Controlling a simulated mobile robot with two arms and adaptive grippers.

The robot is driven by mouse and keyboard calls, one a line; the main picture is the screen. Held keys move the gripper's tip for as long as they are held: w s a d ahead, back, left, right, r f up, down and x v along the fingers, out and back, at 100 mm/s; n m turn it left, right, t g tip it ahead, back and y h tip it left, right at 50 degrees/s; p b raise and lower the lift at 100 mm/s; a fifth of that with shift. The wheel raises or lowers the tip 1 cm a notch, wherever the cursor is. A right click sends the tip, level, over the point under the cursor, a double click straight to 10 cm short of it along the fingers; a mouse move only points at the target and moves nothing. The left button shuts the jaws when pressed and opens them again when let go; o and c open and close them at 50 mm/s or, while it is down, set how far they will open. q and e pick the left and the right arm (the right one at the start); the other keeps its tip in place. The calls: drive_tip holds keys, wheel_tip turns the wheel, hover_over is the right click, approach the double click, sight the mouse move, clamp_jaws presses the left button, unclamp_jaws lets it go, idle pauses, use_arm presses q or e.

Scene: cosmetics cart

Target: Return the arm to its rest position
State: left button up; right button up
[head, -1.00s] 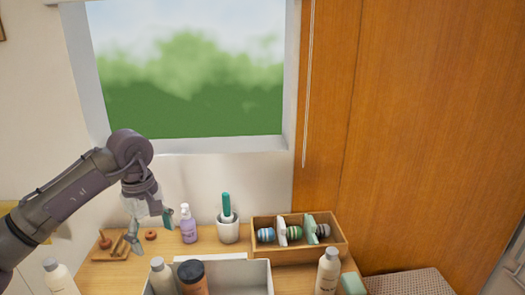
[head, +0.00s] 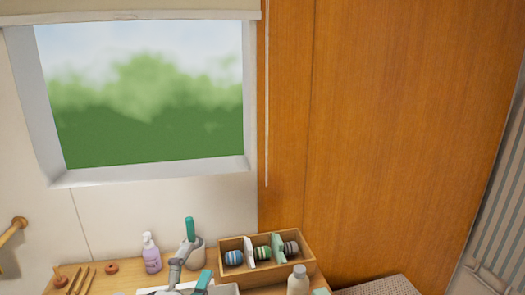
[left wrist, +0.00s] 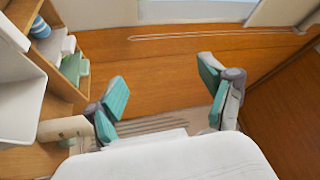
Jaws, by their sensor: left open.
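The rest of my left arm is out of the head view. My right gripper is not in view.
A white tray (head: 229,290) is cut off below. A woven surface (head: 385,288) lies right.

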use_arm(q)
drive_tip(key=s+a+f+n+g+y, duration=0.3)
drive_tip(key=s+f+n+g, duration=0.15)
drive_tip(key=f, duration=0.35)
drive_tip(key=s+a+f+n+g+y, duration=0.35)
drive_tip(key=f+n, duration=0.25)
drive_tip(key=f, duration=0.2)
drive_tip(key=s+f+n+g+h, duration=0.1)
drive_tip(key=s+f+n+g, duration=0.3)
drive_tip(key=s, duration=0.5)
drive_tip(key=s+f+n+g, duration=0.1)
drive_tip(key=s+f+g, duration=0.4)
drive_tip(key=s, duration=0.4)
drive_tip(key=s+f, duration=0.3)
drive_tip(key=f, duration=2.7)
drive_tip(key=s+a+f+g, duration=0.1)
drive_tip(key=s+f, duration=0.6)
drive_tip(key=s, duration=0.1)
drive_tip(key=s+a+f, duration=0.2)
drive_tip(key=s+f, duration=0.4)
drive_tip(key=s, duration=0.1)
drive_tip(key=shift+s+a+f+g, duration=0.3)
drive_tip(key=shift+s+f+g, duration=0.05)
drive_tip(key=shift+s+g, duration=0.05)
